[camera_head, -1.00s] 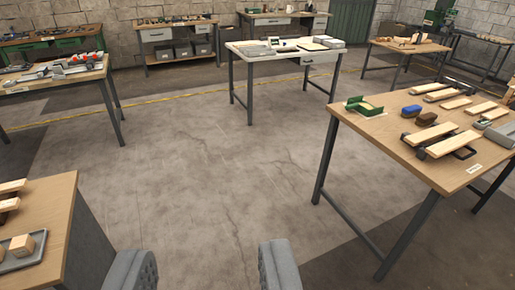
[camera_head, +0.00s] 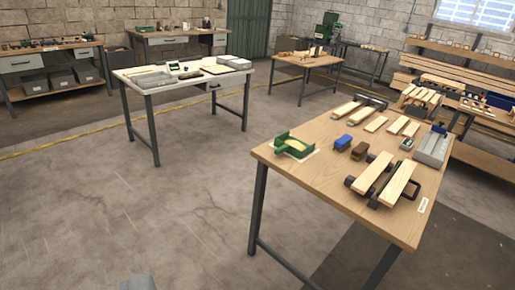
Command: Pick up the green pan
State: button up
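The green pan (camera_head: 281,143) sits on the near left part of the wooden table (camera_head: 335,210) at the right. It looks like a shallow green tray or dustpan with a light tan patch inside, on a pale sheet. Of my gripper only one grey finger (camera_head: 138,282) shows, at the bottom edge, well short of the table and far from the pan. The other finger is out of view, so the opening does not show.
A white table (camera_head: 140,78) stands further back. Bare concrete floor (camera_head: 160,215) lies open before the tables.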

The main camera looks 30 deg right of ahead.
aim_at(284, 143)
jog(key=z, duration=0.1)
jog(key=i, duration=1.4)
jog(key=z, duration=0.35)
jog(key=i, duration=1.5)
jog(key=z, duration=0.15)
